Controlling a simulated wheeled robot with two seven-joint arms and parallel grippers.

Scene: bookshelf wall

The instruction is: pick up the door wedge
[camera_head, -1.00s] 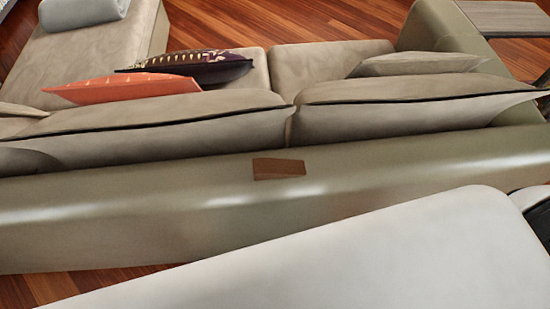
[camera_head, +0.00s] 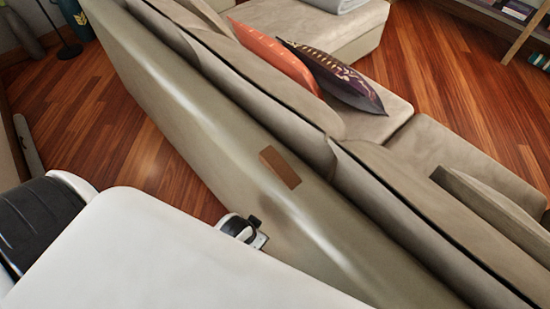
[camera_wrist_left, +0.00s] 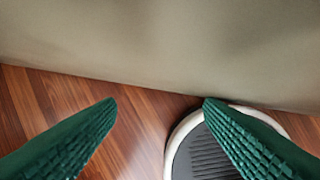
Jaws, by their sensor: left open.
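The door wedge (camera_head: 280,167) is a small brown block lying on top of the sofa's back (camera_head: 215,120), near the middle of the head view. My left gripper (camera_wrist_left: 160,100) shows in the left wrist view as two green ridged fingers, spread apart with nothing between them. It faces the lower side of the sofa back and the wood floor. The wedge is not in that view. In the head view, a white and black wrist part (camera_head: 243,230) shows below the wedge, apart from it; its fingers are hidden. My right gripper is not seen.
An orange cushion (camera_head: 275,50) and a dark patterned cushion (camera_head: 332,77) rest on the sofa seat beyond the back. Wood floor (camera_head: 120,120) is open left of the sofa. A shelf (camera_head: 515,20) stands at the far top right.

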